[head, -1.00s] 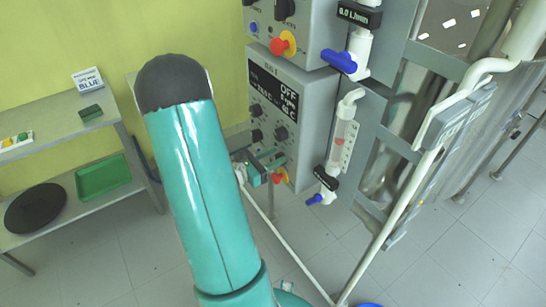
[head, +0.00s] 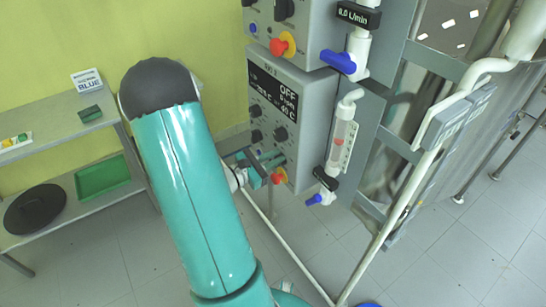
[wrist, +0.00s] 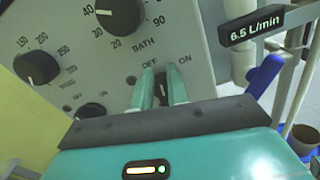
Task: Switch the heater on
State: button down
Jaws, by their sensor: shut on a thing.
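The grey control box (head: 312,108) with a black display (head: 273,88) reading OFF stands right of my arm in the head view. In the wrist view its panel (wrist: 205,60) shows a black BATH dial (wrist: 120,14) above a switch marked OFF and ON. My gripper (wrist: 163,92) is at this switch, its teal fingers between the two labels and shut on the switch lever, which is mostly hidden between them. In the head view my gripper (head: 266,170) is at the lower part of the box, and the switch is too small to make out.
A red knob (head: 280,176) is beside my gripper. A flow tube (head: 341,140) with a blue valve (head: 314,199) stands right of the box. Another dial (wrist: 37,67) is at left on the panel. Shelves (head: 60,150) stand at far left.

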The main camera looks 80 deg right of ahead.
jog(key=m, duration=0.2)
jog(key=f+m, duration=0.1)
jog(key=m, duration=0.1)
jog(key=a+m, duration=0.1)
jog(key=m, duration=0.1)
jog(key=shift+s+f, duration=0.15)
jog(key=shift+s, duration=0.15)
jog(key=m, duration=0.2)
jog(key=shift+f+m, duration=0.2)
jog(key=shift+m, duration=0.1)
jog(key=shift+f+m+t, duration=0.1)
jog(key=shift+m+t, duration=0.2)
jog(key=shift+m, duration=0.1)
jog(key=c, duration=1.4)
grip_release()
jog(key=shift+w+d, duration=0.1)
jog(key=shift+d, duration=0.05)
jog(key=shift+s, duration=0.25)
jog(key=v, duration=1.4)
